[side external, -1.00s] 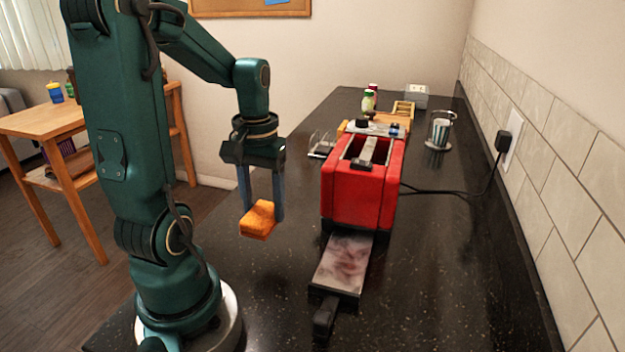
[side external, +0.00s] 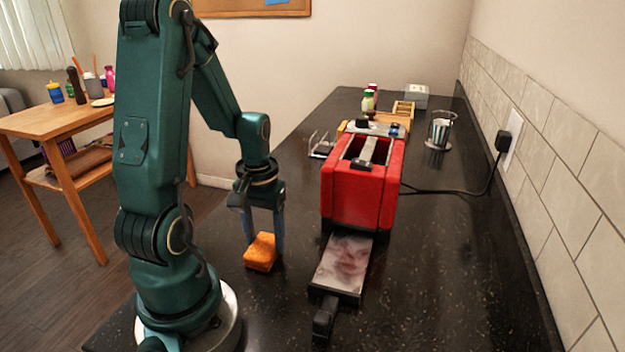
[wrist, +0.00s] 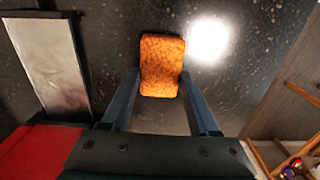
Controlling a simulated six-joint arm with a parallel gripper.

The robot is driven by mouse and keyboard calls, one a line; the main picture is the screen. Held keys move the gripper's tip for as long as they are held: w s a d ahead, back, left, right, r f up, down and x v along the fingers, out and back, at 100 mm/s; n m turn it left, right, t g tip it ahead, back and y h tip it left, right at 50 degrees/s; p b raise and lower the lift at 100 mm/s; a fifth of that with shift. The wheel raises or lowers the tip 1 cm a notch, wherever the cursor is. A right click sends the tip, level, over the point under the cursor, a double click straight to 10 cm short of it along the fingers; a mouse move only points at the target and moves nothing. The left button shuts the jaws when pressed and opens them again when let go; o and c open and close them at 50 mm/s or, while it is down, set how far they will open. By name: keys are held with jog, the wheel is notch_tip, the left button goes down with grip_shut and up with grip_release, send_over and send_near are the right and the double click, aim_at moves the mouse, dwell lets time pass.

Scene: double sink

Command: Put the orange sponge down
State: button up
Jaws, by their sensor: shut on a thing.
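The orange sponge (side external: 261,252) is between the fingers of my gripper (side external: 264,243), low over the black counter in the side view. Its underside is at or very near the counter; I cannot tell whether it touches. In the wrist view the sponge (wrist: 162,65) sits at the fingertips of my gripper (wrist: 162,85), with a blue finger on each side. My gripper is shut on it.
A red toaster (side external: 362,185) stands to the right of my gripper. A flat tray with a black handle (side external: 342,265) lies in front of it. The dark counter (side external: 265,315) is clear around the sponge. A glass (side external: 440,130) stands farther back.

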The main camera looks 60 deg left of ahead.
aim_at(266, 241)
jog(key=shift+f, duration=0.15)
jog(key=o, duration=1.2)
notch_tip(266, 241, up, 11)
jog(key=d+r+m+t, duration=0.3)
jog(key=d+m, duration=0.6)
jog(key=d, duration=0.6)
jog(key=t, duration=0.2)
jog(key=shift+r+t, duration=0.2)
jog(key=shift+t, duration=0.1)
